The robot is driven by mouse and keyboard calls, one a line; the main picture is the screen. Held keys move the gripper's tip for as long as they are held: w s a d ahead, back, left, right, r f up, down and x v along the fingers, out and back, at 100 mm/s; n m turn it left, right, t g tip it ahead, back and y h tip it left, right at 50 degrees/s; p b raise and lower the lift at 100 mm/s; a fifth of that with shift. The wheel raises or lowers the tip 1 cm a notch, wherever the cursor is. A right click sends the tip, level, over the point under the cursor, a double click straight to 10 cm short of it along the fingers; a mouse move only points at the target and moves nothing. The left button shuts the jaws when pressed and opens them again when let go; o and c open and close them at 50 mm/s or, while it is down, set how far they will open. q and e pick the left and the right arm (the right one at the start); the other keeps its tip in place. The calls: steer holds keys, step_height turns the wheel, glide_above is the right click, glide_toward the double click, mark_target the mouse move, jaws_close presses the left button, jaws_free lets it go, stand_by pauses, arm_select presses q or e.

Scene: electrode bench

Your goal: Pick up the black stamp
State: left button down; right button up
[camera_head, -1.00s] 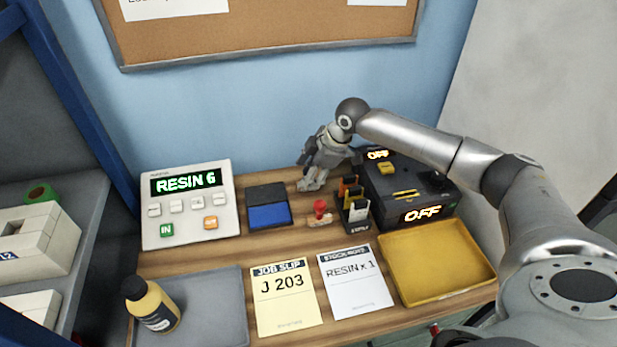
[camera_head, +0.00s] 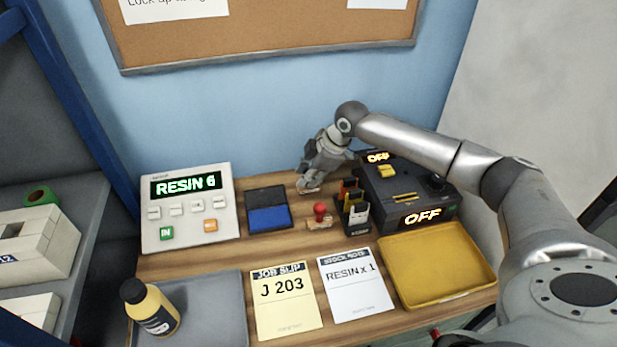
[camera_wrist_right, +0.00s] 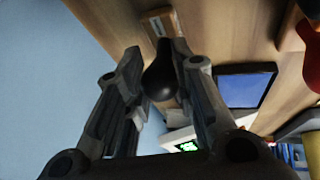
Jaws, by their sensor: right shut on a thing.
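The black stamp (camera_wrist_right: 160,78) shows in the right wrist view, its dark rounded handle between the two fingers of my right gripper (camera_wrist_right: 158,80). Its wooden base (camera_wrist_right: 158,22) points toward the bench top. In the head view my right gripper (camera_head: 309,187) is at the back of the bench, behind the red-handled stamp (camera_head: 320,215), and hides most of the black stamp. The right gripper is shut on the black stamp's handle. I cannot tell whether the base touches the bench. My left gripper is not in view.
A blue ink pad (camera_head: 269,218) with a dark lid lies left of the gripper. A black holder (camera_head: 357,228) with coloured tabs and a dark device (camera_head: 415,200) stand to the right. A yellow tray (camera_head: 437,265), two paper slips and a grey tray (camera_head: 215,310) with a bottle are in front.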

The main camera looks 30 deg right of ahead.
mark_target(306, 170)
steer(key=shift+r, duration=0.3)
step_height(306, 170, up, 2)
steer(key=shift+r+b, duration=0.2)
steer(key=shift+b, duration=0.5)
steer(key=s+a+r+b, duration=0.2)
steer(key=s+r, duration=0.7)
steer(key=s, duration=0.5)
steer(key=shift+r+b, duration=0.4)
steer(key=shift+b, duration=0.1)
steer(key=shift+w+a, duration=0.1)
